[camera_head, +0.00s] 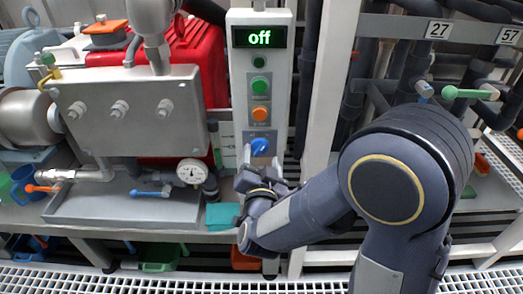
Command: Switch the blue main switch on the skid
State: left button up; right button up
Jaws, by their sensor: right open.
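The blue main switch (259,147) is a round knob low on the grey control panel (240,85), in the middle of the head view. My left gripper is not in view.
Green (259,86) and orange (260,114) buttons sit above the switch. A pressure gauge (191,172) and a red machine (190,70) stand left of the panel. A white upright post (325,110) rises close on the right, with dark pipes beyond.

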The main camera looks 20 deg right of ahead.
jog(key=v, duration=0.4)
jog(key=shift+s+a+p, duration=0.15)
jog(key=shift+s+p, duration=0.2)
jog(key=shift+s, duration=0.05)
jog(key=s+d+f+n+g+y, duration=0.1)
jog(key=s+d+n+g+y, duration=0.25)
jog(key=s, duration=0.35)
jog(key=s+d+f+n+g+y, duration=0.1)
jog(key=s+d+n+g+y, duration=0.1)
jog(key=s+g, duration=0.35)
jog(key=s+d+f+n+g+y, duration=0.1)
jog(key=s+d+n+g+y, duration=0.15)
jog(key=s, duration=0.55)
notch_tip(320, 180, up, 35)
jog(key=p, duration=3.4)
jog(key=shift+a+y+p, duration=0.3)
jog(key=shift+y+p, duration=0.1)
